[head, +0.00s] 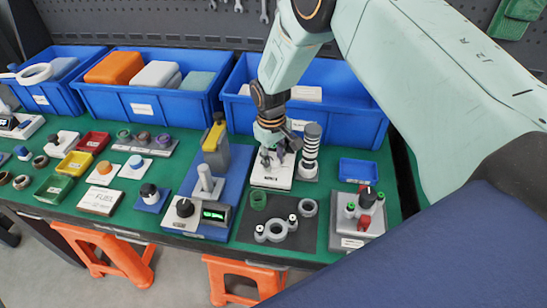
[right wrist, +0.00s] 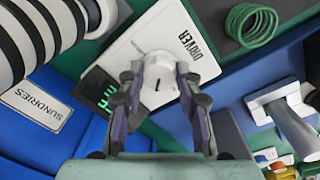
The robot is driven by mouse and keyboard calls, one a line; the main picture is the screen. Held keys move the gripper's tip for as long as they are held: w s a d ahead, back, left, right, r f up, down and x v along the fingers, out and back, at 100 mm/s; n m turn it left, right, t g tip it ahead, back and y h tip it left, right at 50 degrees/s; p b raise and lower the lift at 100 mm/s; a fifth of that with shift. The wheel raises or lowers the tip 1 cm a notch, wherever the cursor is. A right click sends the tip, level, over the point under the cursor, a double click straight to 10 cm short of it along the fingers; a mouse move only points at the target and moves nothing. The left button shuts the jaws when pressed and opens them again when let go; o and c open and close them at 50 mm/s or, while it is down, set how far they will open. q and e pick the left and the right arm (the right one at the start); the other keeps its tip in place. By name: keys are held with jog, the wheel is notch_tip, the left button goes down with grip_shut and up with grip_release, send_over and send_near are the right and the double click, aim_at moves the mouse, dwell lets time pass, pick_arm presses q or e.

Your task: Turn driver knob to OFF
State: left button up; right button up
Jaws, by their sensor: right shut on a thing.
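The driver (head: 268,183) is a white box in the middle of the bench in the head view. The right wrist view shows its DRIVER label, a lit green display (right wrist: 98,92) and a round white knob (right wrist: 158,68) with a dark pointer mark. My right gripper (head: 278,157) points down over the box. In the right wrist view my right gripper (right wrist: 160,80) has one finger on each side of the knob and is shut on it. The fingers hide the knob in the head view. No OFF mark can be read. My left gripper is not in view.
A striped black-and-white cylinder (head: 311,145) stands close to the right of the gripper. A blue-based press (head: 207,185) with a dial and green display is on the left. Blue bins (head: 345,118) line the back. A grey mat (head: 305,238) with rings lies in front.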

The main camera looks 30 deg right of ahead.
aim_at(272, 162)
jog(key=shift+w+r, duration=0.15)
jog(key=shift+w, duration=0.1)
jog(key=o, duration=1.1)
jog(key=shift+s, duration=0.2)
jog(key=shift+o, duration=0.2)
notch_tip(272, 162, up, 12)
jog(key=shift+a, duration=0.3)
